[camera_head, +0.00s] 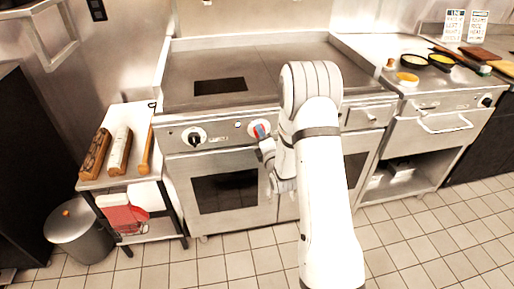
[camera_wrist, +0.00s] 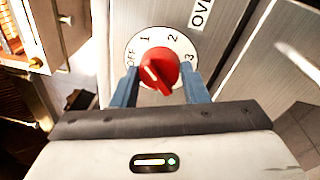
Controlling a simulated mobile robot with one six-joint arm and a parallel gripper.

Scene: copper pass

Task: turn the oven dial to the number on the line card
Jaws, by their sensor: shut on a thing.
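The red oven dial (camera_wrist: 158,70) sits on a white disc marked OFF, 1, 2 and 3, on a steel front with a label beginning "OV". Its white pointer line slants to the upper left, on the OFF and 1 side. My gripper (camera_wrist: 160,84) is shut on the dial, with one blue finger on each side. In the head view the dial (camera_head: 260,130) is partly covered by my gripper (camera_head: 265,141). Two white printed cards (camera_head: 454,25) (camera_head: 478,26) stand at the back right. Their text is too small to read surely, so I cannot tell the number.
A black dial (camera_head: 194,137) is left of the red one on the same steel range (camera_head: 183,165). A counter with pans (camera_head: 411,62) is at right. The tiled floor in front is clear.

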